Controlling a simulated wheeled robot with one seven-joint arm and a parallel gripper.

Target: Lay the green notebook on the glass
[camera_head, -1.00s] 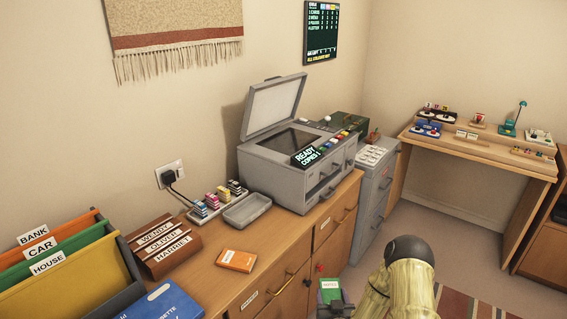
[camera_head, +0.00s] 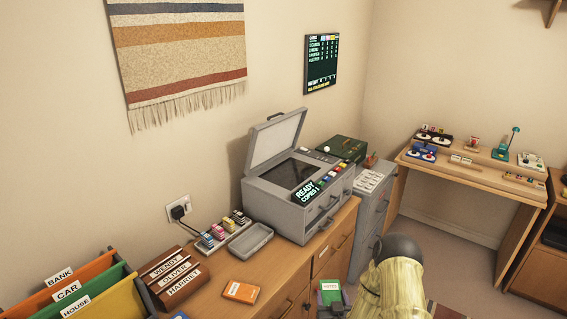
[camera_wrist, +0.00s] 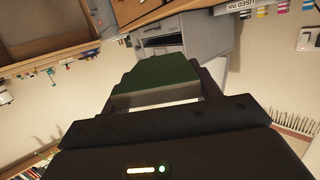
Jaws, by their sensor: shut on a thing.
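The green notebook (camera_head: 330,291) shows at the bottom of the head view, in front of the wooden cabinet, with a pale label on its cover. My gripper (camera_head: 331,306) is shut on it and holds it. In the wrist view the notebook (camera_wrist: 156,76) sits between the fingers of my gripper (camera_wrist: 160,98). The copier (camera_head: 298,180) stands on the cabinet with its lid (camera_head: 277,140) raised. Its dark glass (camera_head: 291,172) is uncovered and looks bare. The notebook is apart from the glass, lower and nearer to me.
An orange notebook (camera_head: 240,292), a grey tray (camera_head: 249,239) and a name rack (camera_head: 172,278) stand on the cabinet top (camera_head: 215,290). A file holder (camera_head: 120,296) is at lower left. A grey drawer unit (camera_head: 370,215) stands right of the copier. A desk (camera_head: 470,180) is at far right.

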